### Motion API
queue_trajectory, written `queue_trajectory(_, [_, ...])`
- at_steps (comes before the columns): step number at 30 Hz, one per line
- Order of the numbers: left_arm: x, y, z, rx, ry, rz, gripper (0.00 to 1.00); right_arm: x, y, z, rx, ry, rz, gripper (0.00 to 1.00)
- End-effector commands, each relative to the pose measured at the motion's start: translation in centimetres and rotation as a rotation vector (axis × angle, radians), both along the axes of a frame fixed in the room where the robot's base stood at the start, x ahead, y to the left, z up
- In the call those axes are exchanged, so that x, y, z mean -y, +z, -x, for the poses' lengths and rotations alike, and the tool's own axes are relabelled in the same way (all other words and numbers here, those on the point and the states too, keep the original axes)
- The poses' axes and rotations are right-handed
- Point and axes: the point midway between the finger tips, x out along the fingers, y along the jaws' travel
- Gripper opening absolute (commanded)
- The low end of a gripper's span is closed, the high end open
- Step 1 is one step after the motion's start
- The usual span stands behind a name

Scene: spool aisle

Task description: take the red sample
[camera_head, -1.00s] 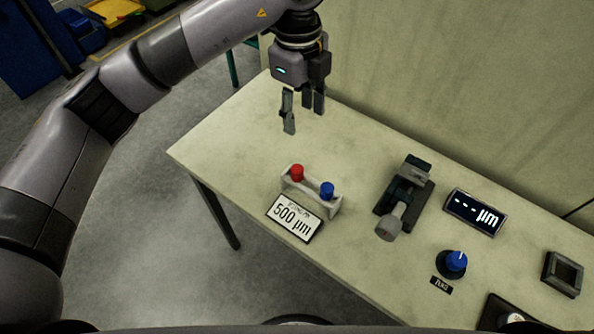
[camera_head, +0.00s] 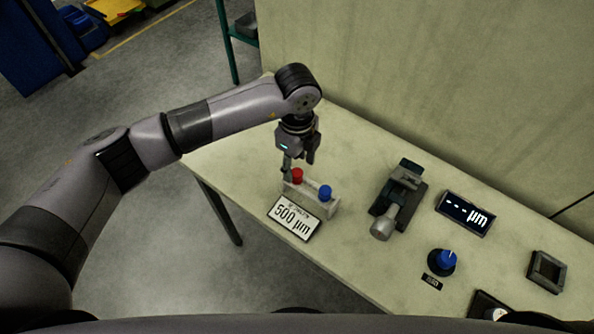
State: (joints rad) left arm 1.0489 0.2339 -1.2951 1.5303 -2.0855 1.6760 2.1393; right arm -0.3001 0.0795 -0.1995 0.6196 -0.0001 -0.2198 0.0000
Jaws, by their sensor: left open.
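The red sample (camera_head: 297,175) is a small red-topped piece standing at the left end of a pale holder (camera_head: 310,200) on the table. A blue sample (camera_head: 325,192) stands at the holder's right end. My left gripper (camera_head: 297,163) is open and points down, close above and behind the red sample. One finger hangs just left of the red top. I cannot tell whether it touches it. My right gripper is not in view.
A sign reading 500 µm (camera_head: 294,217) leans before the holder. To the right are a grey clamp-like device (camera_head: 399,200), a µm display (camera_head: 466,213), a blue knob (camera_head: 442,262) and a dark square frame (camera_head: 546,271). A wall (camera_head: 450,100) runs behind the table (camera_head: 345,262).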

Motion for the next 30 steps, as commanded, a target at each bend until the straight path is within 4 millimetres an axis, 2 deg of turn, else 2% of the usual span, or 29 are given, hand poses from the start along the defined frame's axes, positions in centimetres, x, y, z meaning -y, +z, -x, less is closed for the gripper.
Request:
queue_trajectory(1, [0.0,-0.4,0.4,-0.005,0.000,-0.002,0.48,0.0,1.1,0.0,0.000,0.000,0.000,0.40])
queue_trajectory(6, [0.0,-2.6,0.3,-0.002,0.002,-0.001,0.48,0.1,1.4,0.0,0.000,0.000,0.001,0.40])
queue_trajectory(14, [0.0,-3.0,0.3,0.000,0.000,0.000,0.48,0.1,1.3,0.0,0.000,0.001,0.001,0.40])
queue_trajectory(30, [0.0,-3.0,0.2,0.000,0.000,0.000,0.12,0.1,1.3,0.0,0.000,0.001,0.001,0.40])
